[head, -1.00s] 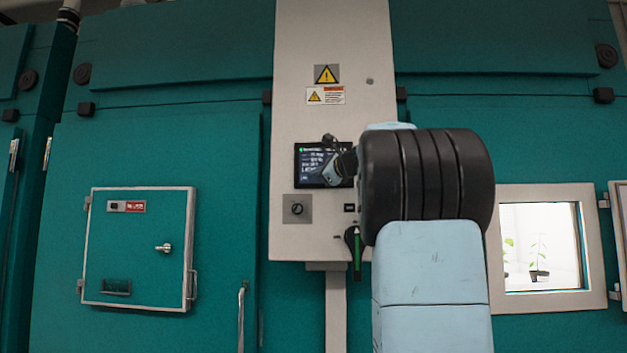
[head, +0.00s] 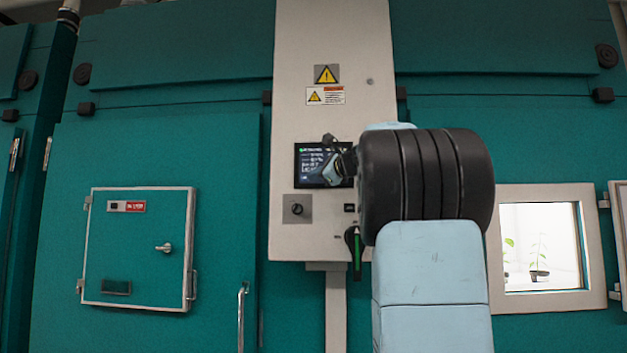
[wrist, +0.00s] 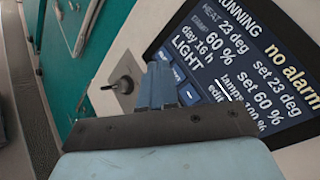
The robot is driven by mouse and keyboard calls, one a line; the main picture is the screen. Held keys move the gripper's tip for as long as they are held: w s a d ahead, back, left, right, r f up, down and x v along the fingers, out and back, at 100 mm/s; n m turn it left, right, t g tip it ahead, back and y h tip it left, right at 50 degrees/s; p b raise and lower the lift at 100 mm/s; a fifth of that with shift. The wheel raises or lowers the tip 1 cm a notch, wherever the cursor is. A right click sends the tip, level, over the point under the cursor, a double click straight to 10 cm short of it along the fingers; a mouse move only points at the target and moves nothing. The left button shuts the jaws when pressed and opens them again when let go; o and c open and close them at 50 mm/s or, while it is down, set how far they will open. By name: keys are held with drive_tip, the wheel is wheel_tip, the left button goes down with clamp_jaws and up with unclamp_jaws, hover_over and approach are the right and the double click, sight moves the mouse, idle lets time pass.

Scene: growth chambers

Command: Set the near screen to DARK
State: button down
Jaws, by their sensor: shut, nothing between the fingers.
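The near screen (head: 308,163) is a dark panel with a green mark at its top, set in the pale column. In the wrist view the screen (wrist: 232,62) is tilted and reads RUNNING, no alarm, 23 deg, 60 %, day 16 h, LIGHT and lamps 100 %. Blue buttons, one with a minus sign, run along its lower left edge. My gripper (wrist: 160,70) is shut and empty, its fingertips at that edge and covering part of the button row. Whether they touch the glass cannot be told. In the head view my gripper (head: 332,172) hides the screen's right part.
A rotary knob (head: 296,209) sits below the screen; it also shows in the wrist view (wrist: 124,85). A black and green handle (head: 355,250) is lower right on the column. A small hatch (head: 140,270) is left, a lit window (head: 540,245) right.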

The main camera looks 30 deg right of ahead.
drive_tip(key=shift+d, duration=0.1)
drive_tip(key=shift+w+d, duration=0.15)
drive_tip(key=shift+w, duration=0.15)
drive_tip(key=shift+w+d, duration=0.2)
drive_tip(key=shift+w, duration=0.05)
idle(0.8)
drive_tip(key=shift+s+a, duration=0.1)
idle(0.4)
drive_tip(key=shift+s+a, duration=0.35)
drive_tip(key=shift+s, duration=0.2)
drive_tip(key=s+a, duration=0.1)
drive_tip(key=s, duration=0.1)
drive_tip(key=s+a, duration=0.1)
drive_tip(key=s, duration=0.1)
drive_tip(key=shift+a, duration=0.4)
idle(1.1)
